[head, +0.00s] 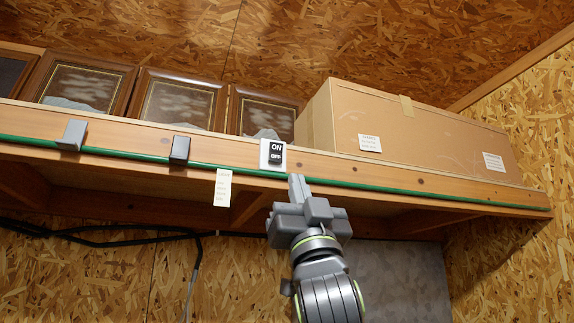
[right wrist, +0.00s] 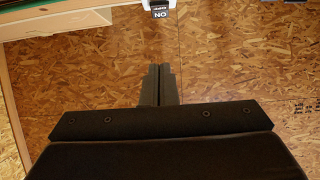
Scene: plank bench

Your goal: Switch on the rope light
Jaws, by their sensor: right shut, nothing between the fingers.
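A rocker switch (head: 275,152) marked ON above OFF, black on a white plate, sits on the front edge of the wooden shelf in the head view. In the right wrist view the switch (right wrist: 159,12) is at the top edge, partly cut off. A green rope light (head: 380,189) runs along the shelf's front edge; it does not visibly glow. My right gripper (head: 296,180) is shut and empty, pointing up just below and right of the switch, apart from it. Its fingers also show in the right wrist view (right wrist: 158,72). My left gripper is not in view.
The shelf (head: 350,170) carries framed pictures (head: 180,100) and a large cardboard box (head: 420,130). Clips (head: 72,134) and a paper tag (head: 222,187) are on its front edge. A black cable (head: 120,230) hangs on the wall below. Space below the switch is free.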

